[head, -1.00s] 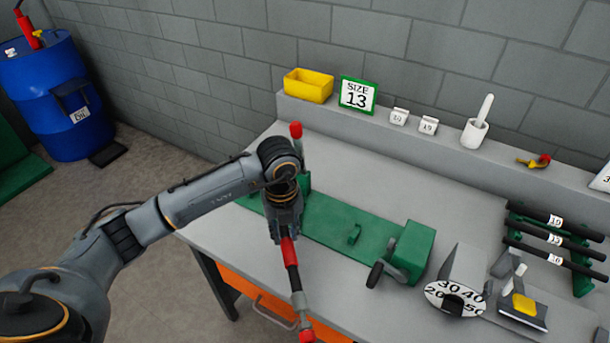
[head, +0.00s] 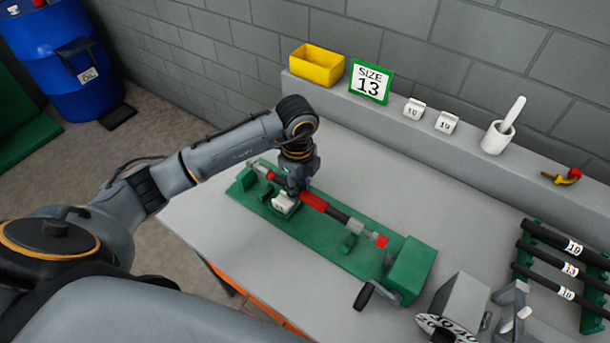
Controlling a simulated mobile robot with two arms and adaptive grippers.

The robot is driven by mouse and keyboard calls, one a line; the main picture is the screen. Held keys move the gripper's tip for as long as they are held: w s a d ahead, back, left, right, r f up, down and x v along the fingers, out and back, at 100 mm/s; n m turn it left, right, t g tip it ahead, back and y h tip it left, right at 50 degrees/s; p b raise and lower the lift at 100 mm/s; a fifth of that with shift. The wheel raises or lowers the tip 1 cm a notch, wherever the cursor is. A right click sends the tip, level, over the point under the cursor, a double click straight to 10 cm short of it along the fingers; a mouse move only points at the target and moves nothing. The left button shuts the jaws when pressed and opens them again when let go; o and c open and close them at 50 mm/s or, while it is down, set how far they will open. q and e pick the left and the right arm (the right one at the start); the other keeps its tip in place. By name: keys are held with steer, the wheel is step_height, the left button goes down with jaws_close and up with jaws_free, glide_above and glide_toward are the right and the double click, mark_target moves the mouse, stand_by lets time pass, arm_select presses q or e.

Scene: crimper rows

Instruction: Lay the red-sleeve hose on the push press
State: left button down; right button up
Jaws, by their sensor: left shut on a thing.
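The red-sleeve hose (head: 313,200) has a red sleeve, a short black stretch, a grey fitting and a red tip at its right end. My right gripper is not in view.
A white numbered block (head: 284,203) sits on the press beside the gripper. A yellow bin (head: 316,65), a SIZE 13 sign (head: 370,82) and a white cup (head: 498,136) stand on the back ledge. Black hoses lie on a rack (head: 532,230) at right. Bench behind the press is clear.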

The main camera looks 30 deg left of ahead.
arm_select(q)
steer(key=shift+s+r, duration=0.1)
steer(key=shift+s, duration=0.1)
steer(key=shift+w+a, duration=0.1)
steer(key=shift+a, duration=0.05)
steer(key=shift+f+b, duration=0.35)
steer(key=shift+f, duration=0.2)
steer(key=shift+f+b, duration=0.3)
steer(key=shift+f, duration=0.05)
step_height(320, 180, down, 2)
steer(key=shift+f+b, duration=0.2)
steer(key=shift+b, duration=0.65)
steer(key=shift+f+b, duration=0.75)
steer(key=shift+f, duration=0.35)
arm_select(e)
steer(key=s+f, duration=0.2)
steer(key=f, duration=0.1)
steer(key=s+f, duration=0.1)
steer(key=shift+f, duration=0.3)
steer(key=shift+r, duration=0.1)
arm_select(q)
steer(key=shift+f, duration=0.45)
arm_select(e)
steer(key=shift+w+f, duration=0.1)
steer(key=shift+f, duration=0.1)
